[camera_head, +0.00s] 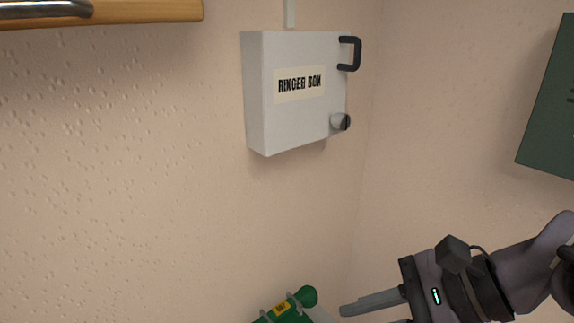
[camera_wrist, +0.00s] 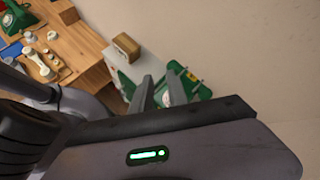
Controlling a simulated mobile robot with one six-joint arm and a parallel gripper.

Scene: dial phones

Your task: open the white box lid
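The white box (camera_head: 300,95) labelled "RINGER BOX" hangs on the wall in the head view, with its lid shut. A black handle (camera_head: 355,54) stands out at its upper right edge, and a round grey-black knob (camera_head: 341,122) sits at its lower right. My gripper (camera_head: 344,312) is below and to the right of the box, well apart from it, with its fingers pointing left. In the wrist view my gripper (camera_wrist: 160,85) shows two fingers with a gap between them and nothing held. The box does not show in the wrist view.
A green object with a yellow label (camera_head: 282,309) lies below the box, near my fingertips; it also shows in the wrist view (camera_wrist: 190,80). A wooden shelf (camera_head: 120,12) is at upper left and a dark green panel (camera_head: 552,110) at right. The wall around the box is clear.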

